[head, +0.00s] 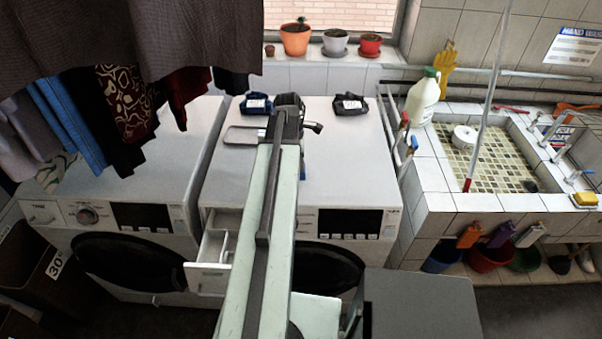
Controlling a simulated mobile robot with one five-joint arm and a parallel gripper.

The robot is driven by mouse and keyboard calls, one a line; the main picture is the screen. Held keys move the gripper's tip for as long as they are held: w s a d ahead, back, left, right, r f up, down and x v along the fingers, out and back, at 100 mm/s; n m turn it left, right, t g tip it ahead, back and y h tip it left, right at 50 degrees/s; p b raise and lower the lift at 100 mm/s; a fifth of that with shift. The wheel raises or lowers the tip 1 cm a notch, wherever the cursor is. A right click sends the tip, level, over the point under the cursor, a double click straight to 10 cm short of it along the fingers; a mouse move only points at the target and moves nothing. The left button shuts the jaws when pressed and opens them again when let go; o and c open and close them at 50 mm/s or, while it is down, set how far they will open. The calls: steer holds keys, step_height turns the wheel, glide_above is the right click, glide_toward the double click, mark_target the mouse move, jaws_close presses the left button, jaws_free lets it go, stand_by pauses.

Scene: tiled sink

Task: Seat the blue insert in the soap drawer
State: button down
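The soap drawer (212,262) is pulled out of the front of the middle washing machine (340,180), left of my arm. It is white, and a divider shows inside it. My arm reaches over the machine top, and my gripper (289,112) is at its far end. Its fingers are too small and dark to tell whether they are open or shut. A small blue sliver (302,164) shows at the right edge of my arm. I cannot tell whether it is the blue insert; no whole insert is visible. My arm hides part of the machine top and front.
A grey flat piece (243,135) is beside my gripper. Clothes (125,95) hang at the upper left. The tiled sink (440,180) stands right.

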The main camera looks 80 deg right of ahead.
steer(key=shift+r, duration=0.1)
step_height(320, 180, up, 10)
steer(key=p, duration=1)
